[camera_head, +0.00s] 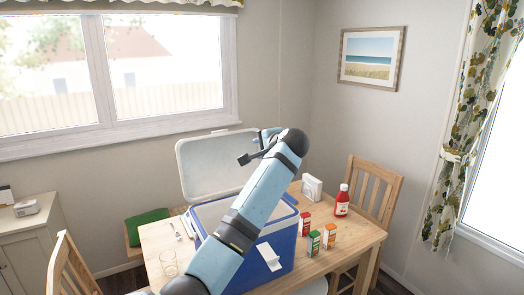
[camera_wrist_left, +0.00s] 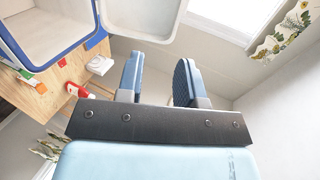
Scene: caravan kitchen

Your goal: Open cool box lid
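The cool box (camera_head: 284,246) is blue with a white inside and stands on the wooden table. Its white lid (camera_head: 205,165) is raised, standing up at the back and leaning away from the opening. In the left wrist view the open box (camera_wrist_left: 62,48) is at the top left and the lid (camera_wrist_left: 142,18) at the top. My left gripper (camera_head: 252,148) is beside the lid's right edge. In the wrist view its two fingers (camera_wrist_left: 158,75) are apart with nothing between them. I cannot tell whether it touches the lid. My left arm hides part of the box. My right gripper is out of view.
A red bottle (camera_head: 342,201) and several small cartons (camera_head: 314,243) stand right of the box, with a white holder (camera_head: 311,187) behind. Chairs (camera_head: 372,187) flank the table. The window wall is behind the lid.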

